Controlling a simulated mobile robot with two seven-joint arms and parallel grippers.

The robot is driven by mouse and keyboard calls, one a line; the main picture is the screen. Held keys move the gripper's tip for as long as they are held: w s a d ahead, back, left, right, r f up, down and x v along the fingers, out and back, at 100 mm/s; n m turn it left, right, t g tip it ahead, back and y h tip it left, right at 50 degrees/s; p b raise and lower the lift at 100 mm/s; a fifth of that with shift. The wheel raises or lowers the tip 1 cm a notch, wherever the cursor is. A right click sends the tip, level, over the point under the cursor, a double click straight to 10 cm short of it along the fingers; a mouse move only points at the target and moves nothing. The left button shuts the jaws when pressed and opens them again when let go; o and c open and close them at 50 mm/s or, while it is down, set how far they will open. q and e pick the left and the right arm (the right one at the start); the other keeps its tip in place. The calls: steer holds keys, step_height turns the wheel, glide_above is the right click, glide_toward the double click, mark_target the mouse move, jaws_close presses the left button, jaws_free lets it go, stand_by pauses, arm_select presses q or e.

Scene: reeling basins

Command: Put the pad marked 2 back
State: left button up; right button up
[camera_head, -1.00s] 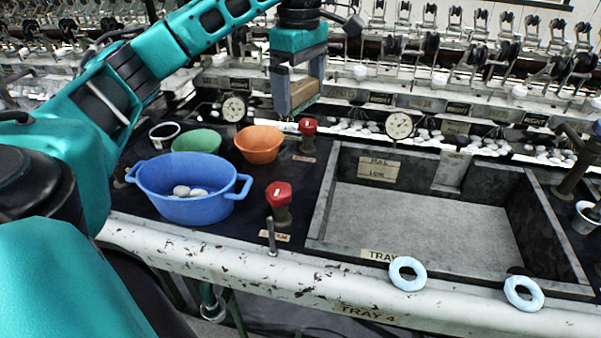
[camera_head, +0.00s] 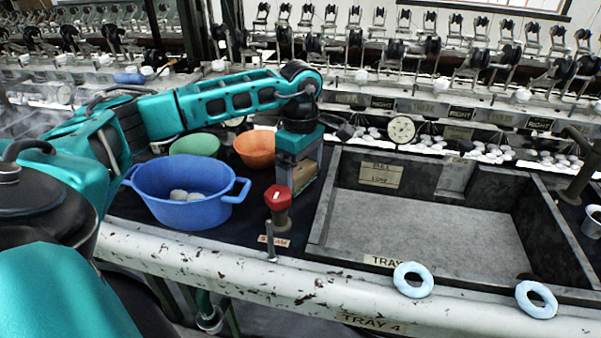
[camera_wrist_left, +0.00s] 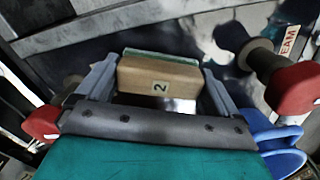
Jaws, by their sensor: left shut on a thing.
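The pad marked 2 (camera_wrist_left: 158,76) is a tan block with a green layer on its far side and a small "2" label. My left gripper (camera_head: 299,186) is shut on it, with one finger at each end in the left wrist view (camera_wrist_left: 160,88). In the head view a tan strip of the pad (camera_head: 305,173) shows between the fingers. The gripper points down just behind the front red knob (camera_head: 278,198), beside the left wall of the grey basin (camera_head: 420,218). Whether the pad touches anything below is hidden. My right gripper is not in view.
A blue pot (camera_head: 180,205) with pale cocoons stands left of the gripper, with a green bowl (camera_head: 195,145) and an orange bowl (camera_head: 256,148) behind. Two pale blue rings (camera_head: 413,280) lie on the front rail (camera_head: 215,268). A dial gauge (camera_head: 401,130) is behind the basin.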

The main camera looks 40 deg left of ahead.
mark_target(300, 169)
arm_select(q)
steer(key=shift+f, duration=0.2)
steer(key=o, duration=0.6)
steer(key=shift+o, duration=0.2)
step_height(300, 169, up, 12)
steer(key=p, duration=0.1)
steer(key=shift+r+p, duration=0.15)
steer(key=shift+p, duration=0.15)
